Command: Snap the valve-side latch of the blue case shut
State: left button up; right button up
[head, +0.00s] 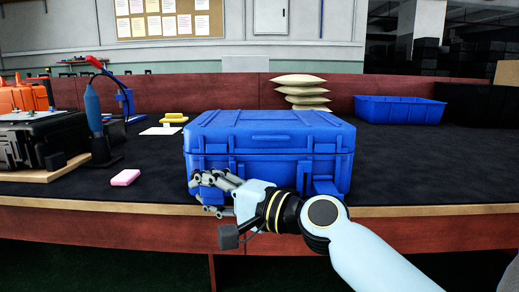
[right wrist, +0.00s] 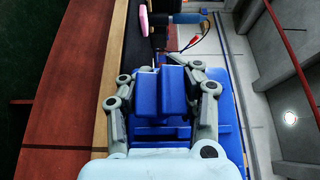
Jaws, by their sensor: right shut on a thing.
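The blue case (head: 270,131) stands with its lid down near the table's front edge in the head view. My right gripper (head: 207,188) comes from the right across its front and is at the left part of the front face. In the right wrist view, my right gripper (right wrist: 160,100) has its fingers on both sides of a blue latch part (right wrist: 172,80) and is shut on it. The fingers hide much of this latch in the head view. The front-right latch (head: 325,187) has its lower flap sticking out. I cannot make out the valve. My left gripper is not in view.
Stacked beige bags (head: 300,90) and an empty blue bin (head: 400,111) stand behind. The dark tabletop right of the case is clear.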

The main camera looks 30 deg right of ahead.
jog(key=shift+a+r, duration=0.1)
jog(key=shift+r, duration=0.05)
jog(key=shift+w+a, duration=0.4)
jog(key=shift+a, duration=0.2)
grip_shut()
jog(key=o, duration=2)
grip_release()
jog(key=shift+s, duration=0.1)
jog(key=s, duration=0.2)
jog(key=s+a, duration=0.1)
jog(key=s, duration=0.3)
jog(key=shift+a, duration=0.3)
